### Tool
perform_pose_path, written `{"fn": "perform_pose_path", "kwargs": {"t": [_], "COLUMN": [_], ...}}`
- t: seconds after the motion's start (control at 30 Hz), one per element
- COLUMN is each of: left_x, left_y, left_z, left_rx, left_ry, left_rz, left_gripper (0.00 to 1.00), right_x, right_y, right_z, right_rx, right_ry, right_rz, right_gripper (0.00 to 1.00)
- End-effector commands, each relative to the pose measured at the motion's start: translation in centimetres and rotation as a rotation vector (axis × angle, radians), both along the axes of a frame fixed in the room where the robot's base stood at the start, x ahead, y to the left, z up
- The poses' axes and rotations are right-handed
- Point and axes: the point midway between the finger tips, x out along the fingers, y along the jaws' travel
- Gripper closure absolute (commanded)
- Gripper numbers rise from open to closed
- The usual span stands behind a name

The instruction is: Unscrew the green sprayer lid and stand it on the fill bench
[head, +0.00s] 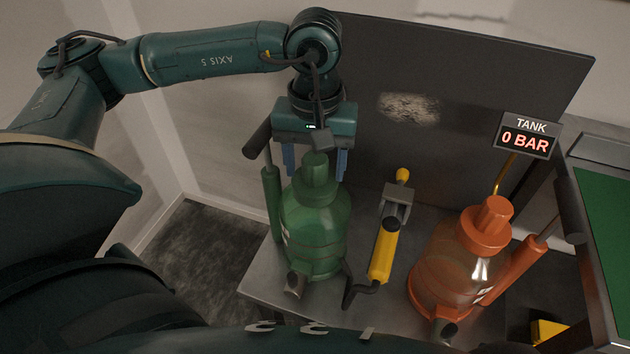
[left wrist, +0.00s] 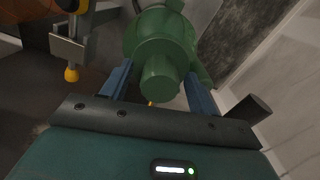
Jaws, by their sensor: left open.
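The green sprayer (head: 315,235) stands upright on a grey metal bench (head: 262,282), its green lid (head: 318,172) on top of its neck. My left gripper (head: 315,166) points down over it, open, with one blue finger on either side of the lid. In the left wrist view the lid (left wrist: 158,78) lies between the two fingers (left wrist: 158,92), with visible gaps, so they look apart from it. The lid's far side is hidden. No label tells which surface is the fill bench. My right gripper is not in view.
An orange sprayer (head: 450,265) stands to the right. A yellow-handled tool (head: 384,250) on a grey bracket sits between the sprayers. A sign (head: 526,136) reads TANK 0 BAR. A dark panel (head: 450,75) rises behind. A green-topped surface (head: 605,215) is at the right edge.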

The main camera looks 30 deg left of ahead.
Motion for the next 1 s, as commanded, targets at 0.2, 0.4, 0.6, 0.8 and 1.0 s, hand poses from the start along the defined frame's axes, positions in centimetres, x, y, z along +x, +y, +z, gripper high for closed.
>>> {"fn": "perform_pose_path", "kwargs": {"t": [0.2, 0.4, 0.6, 0.8, 1.0], "left_x": [0.0, 0.0, 0.0, 0.0, 0.0], "left_y": [-0.1, 0.0, 0.0, 0.0, 0.0], "left_z": [-0.6, -0.6, -0.3, 0.0, 0.0], "left_rx": [-0.001, 0.0, 0.0, 0.001, 0.001], "left_ry": [-0.001, -0.002, -0.002, 0.001, 0.0], "left_rz": [-0.35, -0.673, -0.94, -0.996, -0.994], "left_gripper": [0.4, 0.4, 0.4, 0.4, 0.48], "right_x": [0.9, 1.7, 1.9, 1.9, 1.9], "right_y": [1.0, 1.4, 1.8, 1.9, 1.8], "right_z": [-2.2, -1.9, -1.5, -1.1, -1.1], "right_rx": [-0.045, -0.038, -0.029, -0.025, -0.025], "right_ry": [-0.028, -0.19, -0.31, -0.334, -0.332], "right_rz": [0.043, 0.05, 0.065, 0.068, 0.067], "right_gripper": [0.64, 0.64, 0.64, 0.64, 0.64]}}
